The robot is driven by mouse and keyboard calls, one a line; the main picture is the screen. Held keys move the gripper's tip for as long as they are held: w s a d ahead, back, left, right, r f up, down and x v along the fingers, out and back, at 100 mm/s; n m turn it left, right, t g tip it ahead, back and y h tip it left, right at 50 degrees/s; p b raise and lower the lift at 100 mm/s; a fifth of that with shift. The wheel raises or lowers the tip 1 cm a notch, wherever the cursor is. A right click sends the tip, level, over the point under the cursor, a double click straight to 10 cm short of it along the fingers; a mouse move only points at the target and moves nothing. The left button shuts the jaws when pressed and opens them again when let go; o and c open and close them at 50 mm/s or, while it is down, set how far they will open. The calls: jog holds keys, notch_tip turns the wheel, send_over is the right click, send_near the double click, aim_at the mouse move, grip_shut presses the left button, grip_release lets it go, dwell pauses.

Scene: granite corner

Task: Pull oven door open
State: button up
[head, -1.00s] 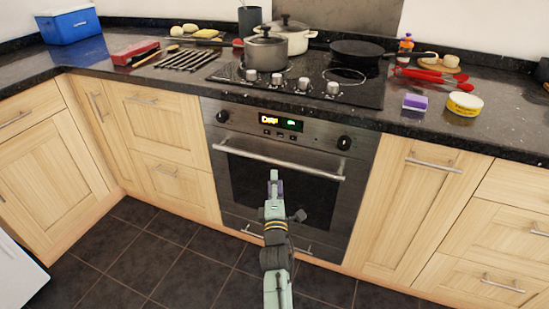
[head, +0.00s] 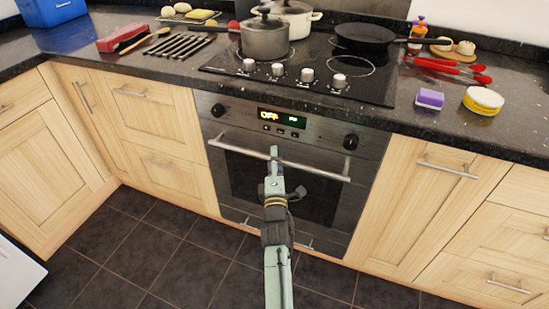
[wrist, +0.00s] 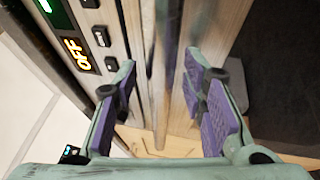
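The oven (head: 345,125) is built into the cabinets and its dark glass door (head: 240,178) looks closed. A metal bar handle (head: 318,170) crosses the top of the door. My gripper (head: 274,156) overlaps the middle of the handle in the head view. In the wrist view my gripper (wrist: 160,66) is open, with its purple-padded fingers on either side of the handle bar (wrist: 159,105), which runs between them. I cannot tell whether either pad touches it. My arm hides part of the door.
The lit display panel (head: 282,118) and knobs are above the handle. The hob holds a grey pot (head: 265,40) and a black pan (head: 358,38). Wooden cabinets flank the oven on the left (head: 165,140) and right (head: 420,205). The tiled floor (head: 170,260) in front is clear.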

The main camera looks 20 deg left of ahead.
grip_shut()
dwell(0.7)
